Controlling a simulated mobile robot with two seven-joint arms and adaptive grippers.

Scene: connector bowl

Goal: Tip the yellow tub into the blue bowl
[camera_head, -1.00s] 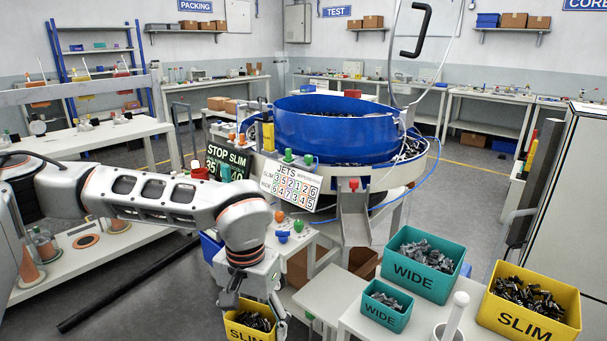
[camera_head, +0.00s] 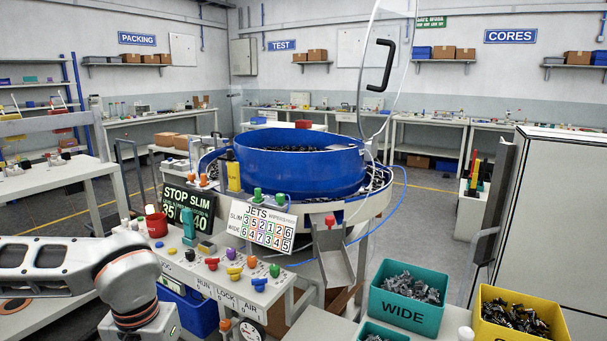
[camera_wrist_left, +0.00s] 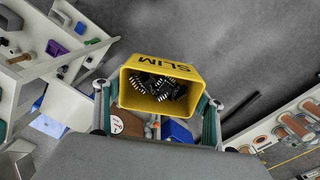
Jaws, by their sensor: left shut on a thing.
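The blue bowl (camera_head: 300,168) stands on its feeder at the middle of the head view. Its rim is open and dark parts show inside. The yellow tub (camera_wrist_left: 165,66), marked SLIM, is in the left wrist view, with dark and metallic connector parts in it. My left gripper (camera_wrist_left: 159,108) is shut on this tub, with a finger against each side. The gripper and its tub are below the frame of the head view, where only my left forearm and wrist show at the lower left. My right gripper is not in view.
A control panel (camera_head: 205,272) with knobs and a JETS board (camera_head: 262,228) stand in front of the bowl. A metal chute (camera_head: 335,262) is at its right. A teal WIDE bin (camera_head: 405,312) and another yellow tub (camera_head: 520,326) stand at the lower right.

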